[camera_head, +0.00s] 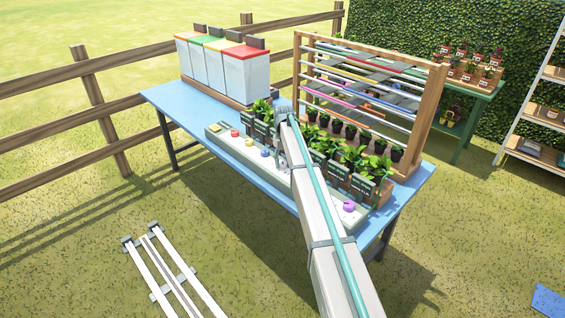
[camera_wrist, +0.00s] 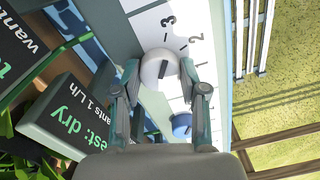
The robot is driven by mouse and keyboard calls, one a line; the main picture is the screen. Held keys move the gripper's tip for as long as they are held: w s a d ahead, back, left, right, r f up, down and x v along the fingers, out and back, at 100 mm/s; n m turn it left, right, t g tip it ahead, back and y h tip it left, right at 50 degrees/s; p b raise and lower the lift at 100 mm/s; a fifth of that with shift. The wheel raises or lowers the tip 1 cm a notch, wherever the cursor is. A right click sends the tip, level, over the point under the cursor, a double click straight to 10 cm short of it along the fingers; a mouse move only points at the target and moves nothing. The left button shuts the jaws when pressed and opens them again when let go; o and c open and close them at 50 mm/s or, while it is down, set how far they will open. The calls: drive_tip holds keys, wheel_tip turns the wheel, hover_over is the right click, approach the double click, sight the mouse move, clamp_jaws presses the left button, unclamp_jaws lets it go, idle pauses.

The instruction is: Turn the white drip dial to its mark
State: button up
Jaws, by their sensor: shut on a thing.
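The white drip dial (camera_wrist: 158,66) sits on the pale panel in the wrist view, with a dark line on its face. Printed figures 3 and 2 with tick marks lie beside it. My gripper (camera_wrist: 160,74) has one finger on each side of the dial and is shut on it. A small sign (camera_wrist: 75,115) next to the dial reads "ants 1 L/h" and, in green, "est: dry", partly cut off. In the head view my arm hides most of the gripper and the dial at the long grey panel (camera_head: 228,146). I cannot tell which mark is the dial's own.
A blue dial (camera_wrist: 181,125) is close beside my gripper. Red (camera_head: 235,133) and purple (camera_head: 348,206) dials share the panel. Potted plants (camera_head: 352,155) and signs stand just behind it. A wooden rack (camera_head: 437,95) and lidded bins (camera_head: 243,75) stand on the blue table (camera_head: 210,165).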

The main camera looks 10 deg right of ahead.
sight(283, 161)
drive_tip(key=shift+n, duration=0.4)
drive_tip(key=o, duration=1.1)
drive_tip(key=shift+o, duration=0.2)
drive_tip(key=shift+r, duration=0.1)
wheel_tip(283, 161, up, 12)
drive_tip(key=shift+d, duration=0.15)
